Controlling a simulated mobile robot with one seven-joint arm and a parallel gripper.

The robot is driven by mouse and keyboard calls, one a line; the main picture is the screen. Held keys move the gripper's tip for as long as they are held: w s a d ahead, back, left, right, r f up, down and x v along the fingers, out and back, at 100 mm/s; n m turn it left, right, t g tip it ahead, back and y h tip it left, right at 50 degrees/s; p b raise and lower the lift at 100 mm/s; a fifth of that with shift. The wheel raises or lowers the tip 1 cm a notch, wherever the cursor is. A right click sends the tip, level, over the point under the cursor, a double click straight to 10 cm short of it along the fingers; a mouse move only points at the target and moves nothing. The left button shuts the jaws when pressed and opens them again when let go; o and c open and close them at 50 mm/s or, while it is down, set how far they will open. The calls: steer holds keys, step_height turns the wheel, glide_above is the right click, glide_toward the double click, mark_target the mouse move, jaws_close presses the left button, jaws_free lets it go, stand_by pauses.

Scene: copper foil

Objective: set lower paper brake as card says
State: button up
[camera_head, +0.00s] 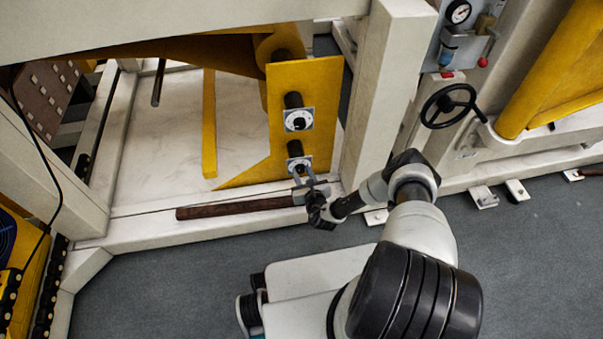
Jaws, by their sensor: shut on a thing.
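Two black brake knobs with pale square dial plates sit one above the other on a yellow panel (321,95). The upper knob's dial (298,120) is clear of my arm. My gripper (304,176) is at the lower paper brake knob (296,149), with its fingers shut on it from the front and below. The lower dial plate (299,164) is partly covered by the fingers. The dial marks and the knob's setting are too small to read. I cannot make out the card in this view.
A rusty brown bar (235,208) lies along the white frame sill, just left of my gripper. A white upright post (383,90) stands right of the panel. A black handwheel (447,104) and a gauge (458,12) are further right. Grey floor is open in front.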

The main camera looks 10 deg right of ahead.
steer(key=m+y, duration=0.1)
steer(key=m, duration=0.2)
steer(key=m+y, duration=0.1)
steer(key=shift+d+f+m+t+y, duration=0.2)
steer(key=shift+d+m+t+y, duration=0.1)
steer(key=m+y, duration=0.1)
steer(key=m, duration=0.2)
steer(key=shift+a+f+t, duration=0.1)
steer(key=shift+t, duration=0.2)
steer(key=shift+m+y, duration=0.4)
steer(key=shift+m, duration=0.3)
steer(key=shift+d, duration=0.2)
steer(key=o, duration=1.1)
steer(key=shift+c, duration=0.2)
